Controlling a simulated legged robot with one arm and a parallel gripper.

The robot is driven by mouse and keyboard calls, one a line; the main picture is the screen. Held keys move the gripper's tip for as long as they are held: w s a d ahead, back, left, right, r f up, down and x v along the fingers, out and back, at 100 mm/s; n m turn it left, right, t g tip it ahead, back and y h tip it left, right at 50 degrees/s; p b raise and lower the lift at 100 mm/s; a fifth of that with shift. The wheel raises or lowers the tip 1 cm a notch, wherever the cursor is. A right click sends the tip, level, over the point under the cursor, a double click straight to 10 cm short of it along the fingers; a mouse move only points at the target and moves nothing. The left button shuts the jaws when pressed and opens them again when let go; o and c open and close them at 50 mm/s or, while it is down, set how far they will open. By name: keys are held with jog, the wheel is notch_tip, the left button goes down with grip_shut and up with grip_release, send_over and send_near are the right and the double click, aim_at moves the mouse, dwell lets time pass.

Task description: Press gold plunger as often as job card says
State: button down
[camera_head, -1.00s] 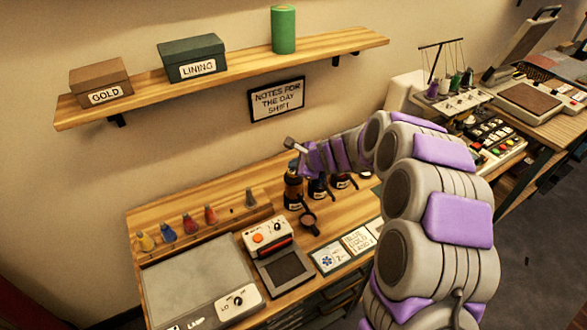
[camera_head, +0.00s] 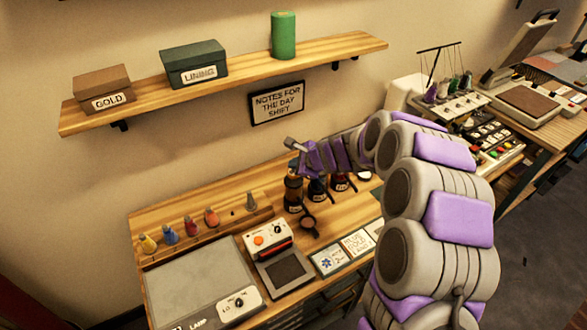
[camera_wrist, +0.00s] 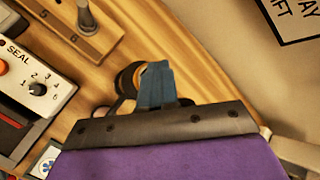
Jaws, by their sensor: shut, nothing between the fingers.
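Several dark bottles stand in a row at the back of the bench. The leftmost has an amber-brown body (camera_head: 293,190); beside it are a dark blue-labelled one (camera_head: 317,191) and a red-labelled one (camera_head: 340,182). My gripper (camera_head: 296,152) is above the leftmost bottle, shut and empty. In the wrist view its blue-grey fingers (camera_wrist: 155,86) cover part of a dark round top with an orange part (camera_wrist: 130,78). I cannot tell whether they touch. Which plunger is gold is not clear. Cards (camera_head: 330,260) (camera_head: 357,243) lie in front; their small writing is only partly legible.
A sealer with a dial (camera_head: 265,238) and a lamp plate (camera_head: 200,275) are left of the cards. Small coloured cones (camera_head: 170,234) stand in a rack behind. A round-headed tool (camera_head: 308,223) lies before the bottles. A shelf (camera_head: 240,75) hangs above.

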jog(key=shift+r, duration=0.25)
notch_tip(320, 180, up, 5)
jog(key=p, duration=0.5)
jog(key=shift+f, duration=0.1)
dwell(0.7)
